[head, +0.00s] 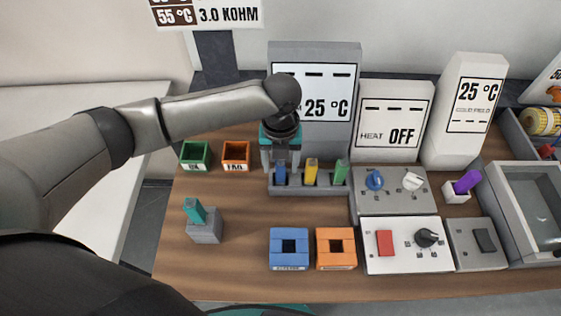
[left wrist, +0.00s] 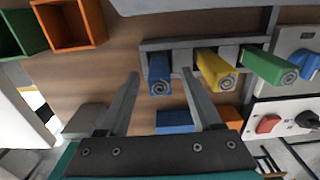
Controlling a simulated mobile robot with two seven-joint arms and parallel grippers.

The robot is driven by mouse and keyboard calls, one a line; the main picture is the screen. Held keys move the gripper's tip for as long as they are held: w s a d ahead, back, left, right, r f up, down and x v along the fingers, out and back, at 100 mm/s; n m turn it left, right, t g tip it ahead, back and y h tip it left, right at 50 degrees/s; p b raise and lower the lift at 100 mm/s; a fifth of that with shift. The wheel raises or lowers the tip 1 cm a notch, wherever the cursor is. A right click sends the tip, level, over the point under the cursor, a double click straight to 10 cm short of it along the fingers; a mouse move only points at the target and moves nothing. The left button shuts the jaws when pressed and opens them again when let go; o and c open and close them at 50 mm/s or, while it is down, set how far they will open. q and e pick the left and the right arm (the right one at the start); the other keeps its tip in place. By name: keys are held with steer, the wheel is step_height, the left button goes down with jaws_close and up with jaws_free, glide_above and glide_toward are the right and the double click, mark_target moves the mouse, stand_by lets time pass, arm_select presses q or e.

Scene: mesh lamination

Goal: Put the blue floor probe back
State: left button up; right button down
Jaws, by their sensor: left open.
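The blue floor probe (head: 281,173) stands upright in the left slot of a grey rack (head: 309,189), beside a yellow probe (head: 311,171) and a green probe (head: 341,172). My left gripper (head: 280,168) is open above the rack at the blue probe. In the left wrist view the blue probe (left wrist: 160,76) shows between the tips of my open left fingers (left wrist: 160,74), with a gap visible on each side. The lower part of the blue probe is hidden in the rack. My right gripper is not in view.
Green (head: 195,155) and orange (head: 236,155) bins stand left of the rack. A grey block with a teal piece (head: 205,230) stands at front left. Blue (head: 289,262) and orange (head: 336,262) square blocks lie in front. Labelled display units stand behind; control boxes (head: 401,261) fill the right.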

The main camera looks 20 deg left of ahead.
arm_select(q)
step_height(320, 180, up, 15)
steer(key=p, duration=0.1)
steer(key=shift+r+p, duration=0.15)
steer(key=shift+p, duration=0.15)
stand_by(0.6)
